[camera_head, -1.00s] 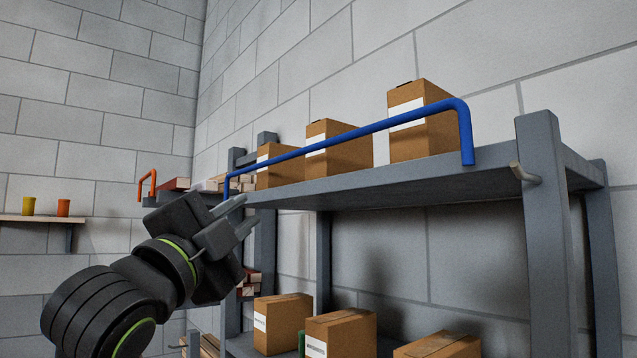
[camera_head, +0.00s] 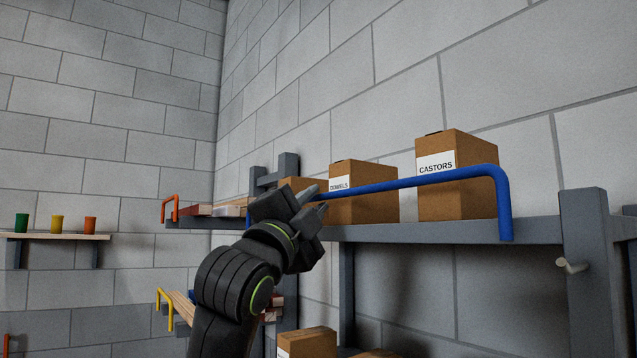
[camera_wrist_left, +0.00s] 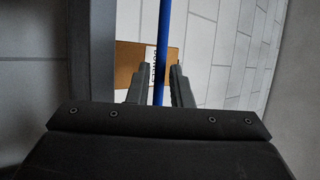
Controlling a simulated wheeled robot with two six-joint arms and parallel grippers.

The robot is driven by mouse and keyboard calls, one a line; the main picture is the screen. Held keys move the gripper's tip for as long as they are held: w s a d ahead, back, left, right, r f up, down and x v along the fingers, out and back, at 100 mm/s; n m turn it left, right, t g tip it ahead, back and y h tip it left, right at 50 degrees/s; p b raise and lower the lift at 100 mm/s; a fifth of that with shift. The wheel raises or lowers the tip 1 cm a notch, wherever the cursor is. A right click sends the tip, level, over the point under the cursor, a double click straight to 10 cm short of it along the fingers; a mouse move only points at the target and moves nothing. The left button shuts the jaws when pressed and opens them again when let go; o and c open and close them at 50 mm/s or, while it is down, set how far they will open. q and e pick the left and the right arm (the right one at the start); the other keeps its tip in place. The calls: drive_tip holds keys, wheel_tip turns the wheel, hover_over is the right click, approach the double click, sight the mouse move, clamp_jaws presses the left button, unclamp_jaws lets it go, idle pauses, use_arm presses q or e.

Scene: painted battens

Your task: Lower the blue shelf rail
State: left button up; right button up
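The blue shelf rail (camera_head: 420,182) stands up along the front edge of the upper grey shelf (camera_head: 440,232), its right end bent down to the shelf. In the left wrist view the rail (camera_wrist_left: 163,40) runs between the two fingers of my left gripper (camera_wrist_left: 158,85), with a gap on each side. The left gripper is open around the rail's line; whether the rail lies fully within the fingers' depth I cannot tell. My right gripper is in neither view.
Cardboard boxes stand on the shelf behind the rail: a castors box (camera_head: 455,180), a dowels box (camera_head: 362,195) and a partly hidden one. A peg (camera_head: 572,266) sticks out of the right post. Orange (camera_head: 170,208) and yellow (camera_head: 164,305) rails are at left.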

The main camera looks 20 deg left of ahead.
use_arm(q)
drive_tip(key=shift+p+x, duration=0.35)
drive_tip(key=shift+x, duration=0.9)
clamp_jaws()
